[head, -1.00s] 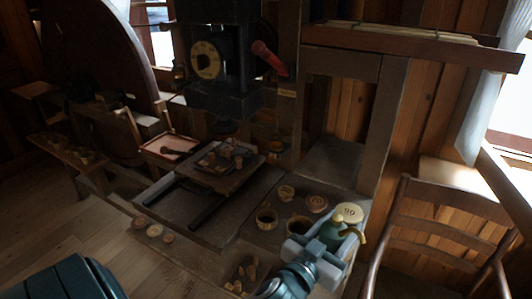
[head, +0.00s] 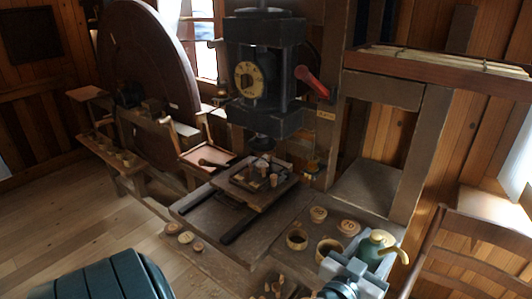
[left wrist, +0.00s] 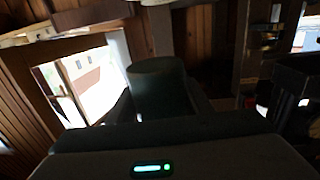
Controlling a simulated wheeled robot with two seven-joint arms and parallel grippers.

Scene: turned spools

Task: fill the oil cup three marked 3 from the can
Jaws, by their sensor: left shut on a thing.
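The can (head: 373,250) is green with a pale round top and a brass spout pointing right. My left gripper (head: 350,274) is shut on it, at the lower right of the head view. In the left wrist view the can (left wrist: 157,90) is a dark cylinder beyond the gripper body. Several small cups stand in a row on a low bench (head: 128,162) at the left. I cannot read a 3 on any of them, so I cannot tell which is cup three. My right gripper is not in view.
A dark press (head: 262,80) with a red handle stands over a board of spools (head: 262,180). A chair (head: 470,250) is at the right.

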